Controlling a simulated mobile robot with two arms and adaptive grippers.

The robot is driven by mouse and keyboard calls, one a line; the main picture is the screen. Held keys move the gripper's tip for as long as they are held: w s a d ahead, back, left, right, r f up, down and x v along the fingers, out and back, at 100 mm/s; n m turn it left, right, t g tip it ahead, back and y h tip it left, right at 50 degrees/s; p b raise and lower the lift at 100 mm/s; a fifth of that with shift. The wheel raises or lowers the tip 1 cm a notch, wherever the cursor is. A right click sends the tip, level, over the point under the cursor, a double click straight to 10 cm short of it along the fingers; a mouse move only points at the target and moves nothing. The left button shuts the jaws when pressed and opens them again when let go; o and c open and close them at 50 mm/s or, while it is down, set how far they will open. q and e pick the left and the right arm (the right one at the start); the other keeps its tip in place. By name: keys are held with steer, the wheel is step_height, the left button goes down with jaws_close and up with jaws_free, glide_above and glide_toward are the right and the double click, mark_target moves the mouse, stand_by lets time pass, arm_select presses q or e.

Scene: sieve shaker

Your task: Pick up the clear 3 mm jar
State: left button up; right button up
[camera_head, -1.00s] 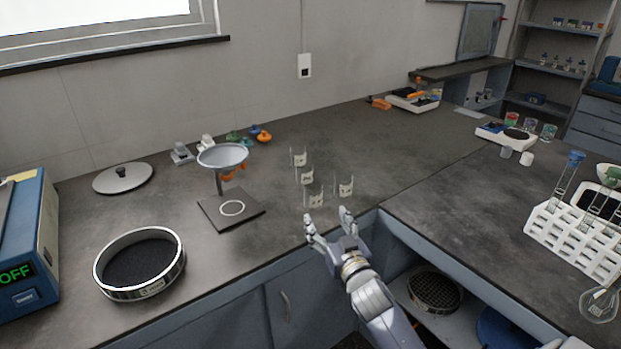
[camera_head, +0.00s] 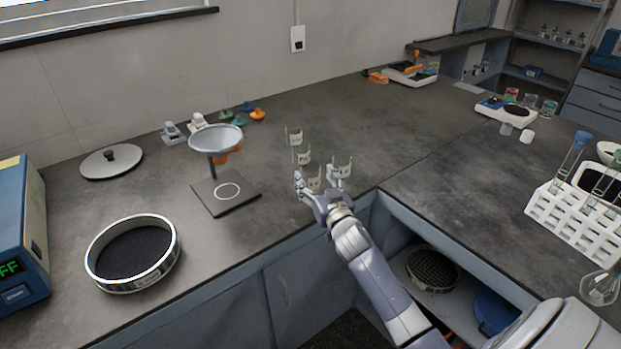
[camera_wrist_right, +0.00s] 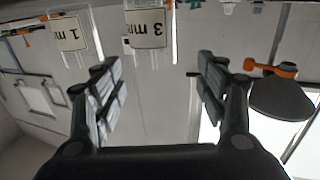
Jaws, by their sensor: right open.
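The clear 3 mm jar (camera_head: 314,180) stands on the dark counter near its front edge, the frontmost of a small group of clear labelled jars. My right gripper (camera_head: 317,174) is open, its two fingers to either side of this jar in the head view. In the right wrist view, turned upside down, the jar with the "3 mm" label (camera_wrist_right: 148,30) shows at the top, beyond and between the open fingers (camera_wrist_right: 157,68). Nothing is held. Whether a finger touches the jar cannot be told. My left gripper is not in view.
A jar labelled 1 (camera_wrist_right: 68,36) stands close beside; in the head view it is the right one (camera_head: 344,165). A funnel stand (camera_head: 226,198) and a sieve (camera_head: 133,252) are left.

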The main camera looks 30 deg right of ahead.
mark_target(314, 171)
steer(key=x, duration=0.5)
steer(key=shift+d, duration=0.35)
steer(key=c, duration=1.1)
